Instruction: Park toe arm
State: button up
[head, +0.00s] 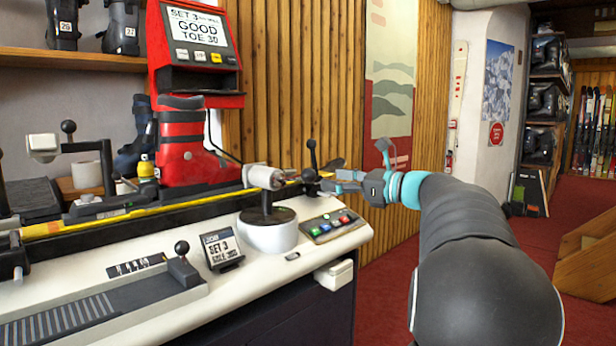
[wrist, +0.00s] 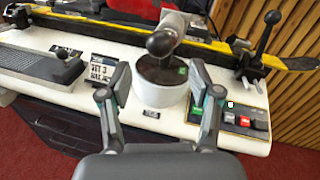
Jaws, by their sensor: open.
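What looks like the toe arm (head: 264,177) is a pale cylinder with a dark end, on a dark post above a round white base (head: 268,236), at the toe side of the red boot (head: 188,140). In the wrist view its black knob (wrist: 160,43) points towards me, above the white base (wrist: 160,92). My gripper (head: 338,181) is right of the arm in the head view, apart from it. In the wrist view my gripper (wrist: 160,80) is open and empty, with the knob just beyond and between its fingertips.
A yellow-edged ski (head: 130,215) runs along the bench, with a black-knobbed clamp lever (head: 312,155) at its right end. A button panel (head: 332,226) and a small card display (head: 222,250) flank the base. A red readout (head: 197,45) shows "GOOD TOE 30". Open floor lies right of the bench.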

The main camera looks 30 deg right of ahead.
aim_at(315, 177)
jog(key=x, duration=0.8)
grip_shut()
